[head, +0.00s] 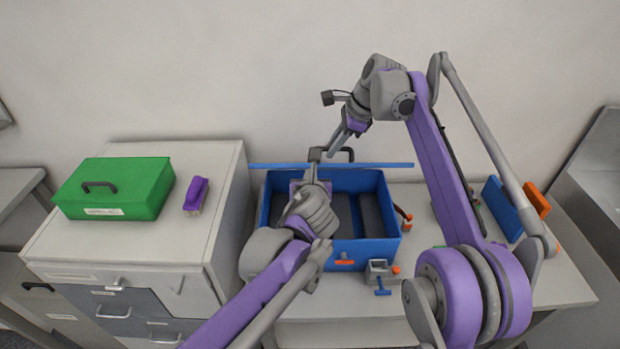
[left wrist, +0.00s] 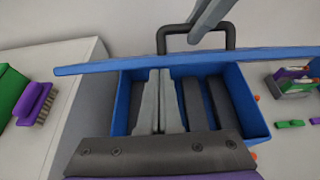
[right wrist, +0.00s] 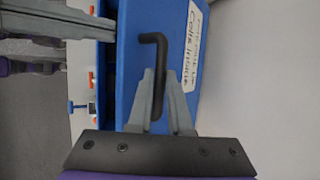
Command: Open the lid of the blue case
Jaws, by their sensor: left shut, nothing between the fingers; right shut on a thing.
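The blue case (head: 372,249) stands on the bench with its inside showing dark slots. Its blue lid (head: 390,166) is raised at the back and shows nearly edge-on in the head view. The lid's black handle (head: 348,151) also shows in the left wrist view (left wrist: 232,38). My right gripper (right wrist: 157,88) is shut on the handle (right wrist: 152,38), against the lid's labelled face (right wrist: 137,75).
A green case (head: 115,190) and a purple brush (head: 196,194) sit on the cabinet at left. A small grey vise-like fixture (head: 379,270) stands at the case's front right. Blue and orange pieces (head: 508,210) stand at right, past my right arm.

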